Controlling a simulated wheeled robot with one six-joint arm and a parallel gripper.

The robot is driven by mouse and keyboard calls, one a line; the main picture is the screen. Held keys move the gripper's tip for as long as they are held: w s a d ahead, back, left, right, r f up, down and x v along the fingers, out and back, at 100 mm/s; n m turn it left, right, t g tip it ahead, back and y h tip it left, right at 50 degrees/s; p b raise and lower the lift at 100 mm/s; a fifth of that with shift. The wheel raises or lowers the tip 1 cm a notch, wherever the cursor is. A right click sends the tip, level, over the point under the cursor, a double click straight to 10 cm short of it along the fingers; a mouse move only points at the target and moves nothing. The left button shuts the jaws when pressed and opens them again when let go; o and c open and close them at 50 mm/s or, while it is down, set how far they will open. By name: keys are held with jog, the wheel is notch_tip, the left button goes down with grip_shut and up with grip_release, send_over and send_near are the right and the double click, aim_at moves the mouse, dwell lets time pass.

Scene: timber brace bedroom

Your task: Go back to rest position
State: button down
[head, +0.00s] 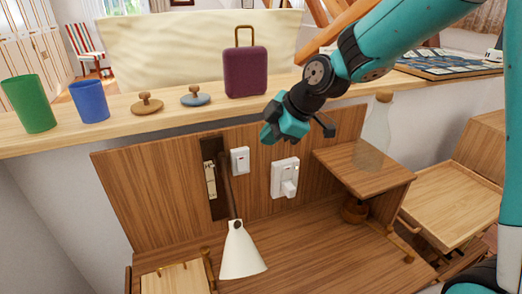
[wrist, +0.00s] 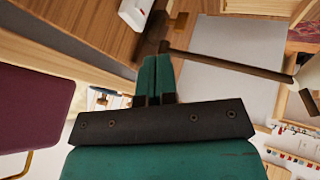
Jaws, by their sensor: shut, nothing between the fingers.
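My gripper (head: 272,130) hangs in the air in front of the wooden back panel, above the desk and below the shelf's front edge. In the wrist view its two teal fingers (wrist: 155,78) are pressed together with nothing between them. My arm reaches in from the upper right of the head view. A maroon suitcase (head: 246,71) stands upright on the shelf, up and left of the gripper. It fills the left side of the wrist view (wrist: 38,112). The gripper is apart from it.
A white-shaded lamp (head: 240,250) hangs below left of the gripper. A small switch (head: 240,160) and a larger one with a plug (head: 285,177) are on the panel. A glass bottle (head: 376,135) stands on a side shelf. Green (head: 28,104) and blue (head: 89,101) cups stand on the ledge (head: 180,118).

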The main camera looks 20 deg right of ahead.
jog(key=shift+s+d+r, duration=0.2)
jog(key=shift+d+r, duration=0.15)
jog(key=shift+r, duration=0.25)
jog(key=s+a+r+m+g+p, duration=0.1)
jog(key=s+a+r+m, duration=0.1)
jog(key=s, duration=0.6)
jog(key=s+a+r+m+g+p, duration=0.1)
jog(key=s+m, duration=0.3)
jog(key=s, duration=0.5)
jog(key=s+a+r+m+g+h+p, duration=0.1)
jog(key=s+a+r+m+g+p, duration=0.1)
jog(key=s, duration=0.7)
jog(key=shift+s+a+r+m+g+p, duration=0.15)
jog(key=shift+a+r+m+g+p, duration=0.35)
jog(key=shift+m, duration=0.6)
jog(key=shift+d+r, duration=0.15)
jog(key=shift+d, duration=0.1)
